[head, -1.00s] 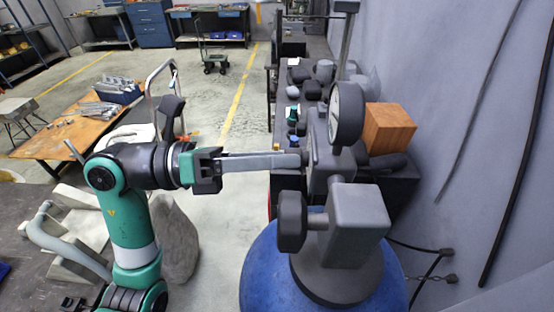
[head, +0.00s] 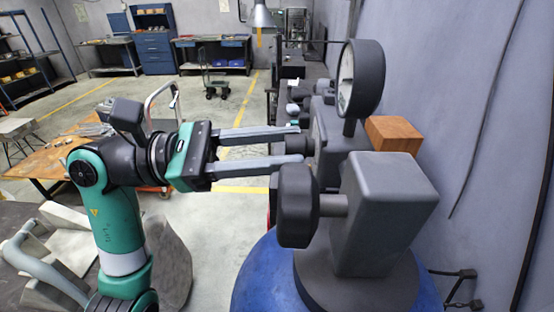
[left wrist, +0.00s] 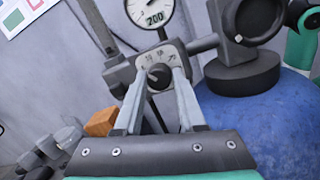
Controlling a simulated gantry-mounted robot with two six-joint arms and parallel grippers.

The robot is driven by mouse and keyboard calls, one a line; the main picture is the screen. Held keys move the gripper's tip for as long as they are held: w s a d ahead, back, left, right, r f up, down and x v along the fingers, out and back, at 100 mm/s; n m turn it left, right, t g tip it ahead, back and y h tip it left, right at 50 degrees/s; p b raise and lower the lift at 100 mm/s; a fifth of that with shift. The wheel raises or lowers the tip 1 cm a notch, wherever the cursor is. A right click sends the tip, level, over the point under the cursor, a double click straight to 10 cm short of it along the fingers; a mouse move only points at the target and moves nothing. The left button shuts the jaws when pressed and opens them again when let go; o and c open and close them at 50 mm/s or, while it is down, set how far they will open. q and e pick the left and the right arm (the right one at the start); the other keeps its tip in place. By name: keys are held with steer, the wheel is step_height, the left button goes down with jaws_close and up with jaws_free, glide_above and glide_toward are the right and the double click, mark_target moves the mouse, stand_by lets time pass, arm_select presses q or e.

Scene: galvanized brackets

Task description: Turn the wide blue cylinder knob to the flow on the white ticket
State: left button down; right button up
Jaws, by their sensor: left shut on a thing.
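The wide blue cylinder (head: 262,275) stands at the bottom of the head view and shows at the right in the left wrist view (left wrist: 270,112). A grey valve block (head: 385,215) with a dark faceted handwheel (head: 297,205) sits on top. Behind is a regulator body (head: 330,140) with a round gauge (head: 362,78). In the left wrist view the dark round knob (left wrist: 160,75) sits on a pale marked plate (left wrist: 155,57); its marks are too small to read. My left gripper (left wrist: 161,78) is shut on this knob, one finger each side. The gauge face (left wrist: 152,10) reads "200". I cannot identify a white ticket.
A wooden block (head: 393,135) sits behind the regulator, close to the grey wall (head: 470,90). A workbench with metal parts (head: 50,160) stands at the left. A white sheet with coloured squares (left wrist: 25,12) hangs on the wall.

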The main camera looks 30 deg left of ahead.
arm_select(q)
steer(key=shift+m+g+b, duration=0.3)
steer(key=shift+m+b, duration=0.55)
steer(key=shift+m, duration=1.05)
steer(key=c, duration=0.5)
jaws_free()
steer(key=v, duration=1.1)
steer(key=shift+a+f+b, duration=0.2)
steer(key=shift+a+b, duration=0.15)
steer(key=shift+b, duration=0.1)
